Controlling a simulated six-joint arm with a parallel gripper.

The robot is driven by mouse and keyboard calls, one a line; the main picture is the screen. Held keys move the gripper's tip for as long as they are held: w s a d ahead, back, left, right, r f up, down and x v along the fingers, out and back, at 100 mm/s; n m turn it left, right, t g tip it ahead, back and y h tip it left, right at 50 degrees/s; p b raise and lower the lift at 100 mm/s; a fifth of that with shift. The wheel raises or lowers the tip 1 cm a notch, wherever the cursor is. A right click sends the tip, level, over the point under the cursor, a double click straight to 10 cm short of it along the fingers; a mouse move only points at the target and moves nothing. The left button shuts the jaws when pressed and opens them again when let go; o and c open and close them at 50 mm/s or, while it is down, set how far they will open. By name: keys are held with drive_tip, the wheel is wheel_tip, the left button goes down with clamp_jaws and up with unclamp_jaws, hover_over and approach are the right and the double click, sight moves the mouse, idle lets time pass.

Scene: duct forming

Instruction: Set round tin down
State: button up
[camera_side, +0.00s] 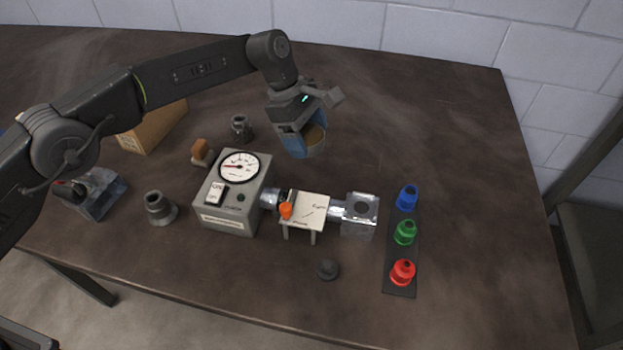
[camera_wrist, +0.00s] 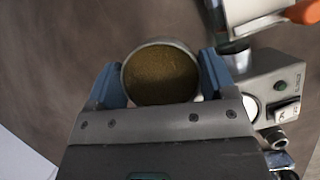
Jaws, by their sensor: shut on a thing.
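The round tin (camera_side: 315,139) is between the blue fingers of my gripper (camera_side: 303,138), behind the duct setup in the side view. In the wrist view the tin (camera_wrist: 160,72) shows its round, brownish-gold top, with my gripper's blue fingers (camera_wrist: 160,85) on either side of it. My gripper is shut on the tin. The tin's underside is hidden, and I cannot tell whether it touches the table.
The grey gauge box (camera_side: 234,192), small white stand (camera_side: 305,210) and metal duct box (camera_side: 359,214) stand in front of my gripper. A dark strip (camera_side: 401,262) holds blue, green and red pieces. A dark fitting (camera_side: 240,128) stands left. The table's back right is clear.

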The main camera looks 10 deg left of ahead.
sight(318, 183)
drive_tip(key=shift+s+d+f, duration=0.1)
drive_tip(key=shift+d+f, duration=0.1)
drive_tip(key=shift+d, duration=0.25)
drive_tip(key=shift+n, duration=0.3)
wheel_tip(318, 183, down, 10)
drive_tip(key=shift+d+r, duration=0.1)
drive_tip(key=shift+r, duration=0.05)
drive_tip(key=o, duration=0.9)
drive_tip(key=shift+o, duration=0.2)
drive_tip(key=v, duration=1.2)
drive_tip(key=shift+s, duration=0.15)
